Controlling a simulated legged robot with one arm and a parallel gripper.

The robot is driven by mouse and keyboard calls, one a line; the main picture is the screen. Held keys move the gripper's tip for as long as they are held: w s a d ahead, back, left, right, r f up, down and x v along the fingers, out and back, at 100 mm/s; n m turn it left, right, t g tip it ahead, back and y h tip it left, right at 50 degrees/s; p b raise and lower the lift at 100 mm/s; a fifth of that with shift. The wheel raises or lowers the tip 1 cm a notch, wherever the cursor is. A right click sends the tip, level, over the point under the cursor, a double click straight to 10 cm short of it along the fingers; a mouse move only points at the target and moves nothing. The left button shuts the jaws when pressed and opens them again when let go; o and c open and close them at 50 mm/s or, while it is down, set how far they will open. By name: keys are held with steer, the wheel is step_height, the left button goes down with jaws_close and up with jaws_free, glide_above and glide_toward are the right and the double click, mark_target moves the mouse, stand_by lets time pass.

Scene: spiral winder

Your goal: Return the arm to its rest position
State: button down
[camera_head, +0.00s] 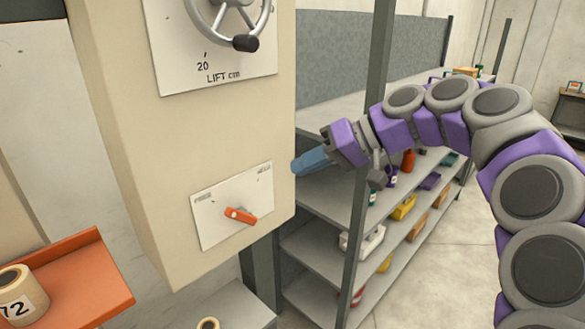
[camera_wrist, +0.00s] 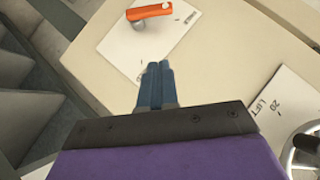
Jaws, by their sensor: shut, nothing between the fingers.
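My gripper (camera_head: 312,162) has blue fingers and is shut and empty. In the head view it is beside the right edge of the beige machine column (camera_head: 120,120), held out by my purple and grey arm. In the wrist view the shut fingers (camera_wrist: 156,82) show against the column's beige face, between an orange lever (camera_wrist: 150,11) and the lift plate (camera_wrist: 278,110). In the head view the orange lever (camera_head: 241,215) sits on a white plate, left of and below the gripper. I cannot tell whether the fingertips touch the column.
Grey shelves (camera_head: 325,195) with several coloured items stand behind the arm, with a dark upright post (camera_head: 372,110) in front. An orange tray (camera_head: 80,290) holds a roll (camera_head: 22,297) at lower left. Floor at right is clear.

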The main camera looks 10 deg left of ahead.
steer(key=shift+a, duration=0.3)
steer(key=s+d+f+m+g+h, duration=0.1)
steer(key=s+d+f+h, duration=0.15)
steer(key=s+f, duration=0.45)
steer(key=s+d+f+m+h, duration=0.15)
steer(key=s+f+h, duration=0.35)
steer(key=s, duration=0.5)
steer(key=s+d+f+m+g+h, duration=0.1)
steer(key=s+d+f+m+h, duration=0.3)
steer(key=s+d+f, duration=0.9)
steer(key=s+f, duration=0.2)
steer(key=s, duration=0.2)
steer(key=shift+s+d+g, duration=0.15)
steer(key=shift+s+g, duration=0.05)
steer(key=shift+g, duration=0.1)
